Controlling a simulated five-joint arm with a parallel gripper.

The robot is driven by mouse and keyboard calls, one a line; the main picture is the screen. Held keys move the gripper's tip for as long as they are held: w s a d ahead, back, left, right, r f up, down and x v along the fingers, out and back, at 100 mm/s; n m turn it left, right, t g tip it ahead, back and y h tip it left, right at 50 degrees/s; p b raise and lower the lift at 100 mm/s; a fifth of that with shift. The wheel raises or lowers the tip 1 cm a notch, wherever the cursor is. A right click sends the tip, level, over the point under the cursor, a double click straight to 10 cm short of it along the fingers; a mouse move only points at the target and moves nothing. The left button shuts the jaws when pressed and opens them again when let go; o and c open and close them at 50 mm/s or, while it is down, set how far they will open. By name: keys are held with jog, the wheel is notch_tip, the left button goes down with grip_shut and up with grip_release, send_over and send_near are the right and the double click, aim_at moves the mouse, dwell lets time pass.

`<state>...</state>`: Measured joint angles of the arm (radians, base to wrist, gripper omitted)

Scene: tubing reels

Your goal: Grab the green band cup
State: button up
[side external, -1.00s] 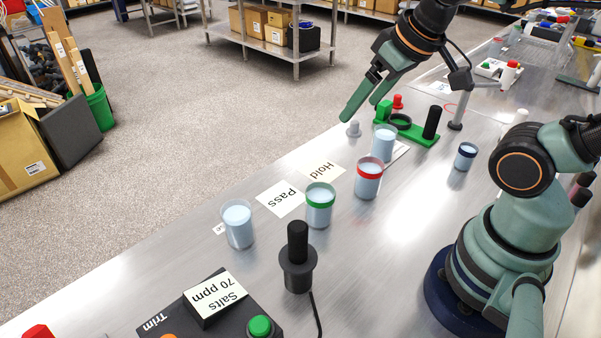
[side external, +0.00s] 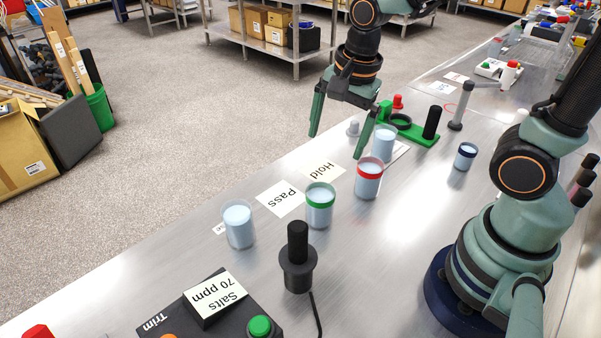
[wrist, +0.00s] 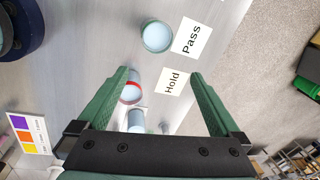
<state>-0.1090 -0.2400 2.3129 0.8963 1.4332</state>
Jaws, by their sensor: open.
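The green band cup (side external: 319,206) stands upright on the steel bench beside the Pass card, filled with pale blue. The wrist view shows it from above as a round rim (wrist: 157,36) near the Pass card. My gripper (side external: 337,145) is open and empty, with its fingers spread and pointing down above the bench near the Hold card. In the side view it is up and to the right of the green band cup, apart from it. In the wrist view, the cup lies beyond the fingertips, roughly between their lines.
A red band cup (side external: 368,180) and a plain cup (side external: 384,144) stand to the right, near my gripper. Another plain cup (side external: 238,225) is to the left. A black knobbed post (side external: 297,262) stands in front of the green band cup. The Pass card (side external: 280,199) and Hold card (side external: 323,172) lie flat.

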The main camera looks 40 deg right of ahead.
aim_at(322, 205)
jog(key=shift+w+a+f+m+g, duration=0.15)
jog(key=shift+a+f+m+g, duration=0.2)
jog(key=shift+f+m, duration=1.75)
jog(key=shift+w+a+f+m+g, duration=0.1)
jog(key=shift+a+f+m+g, duration=0.45)
jog(key=shift+f, duration=3)
jog(key=shift+w+a+f+m+g, duration=0.15)
jog(key=shift+f+m, duration=1.4)
jog(key=shift+f, duration=1.25)
jog(key=shift+c, duration=0.3)
jog(key=c, duration=1.4)
jog(key=shift+o, duration=0.2)
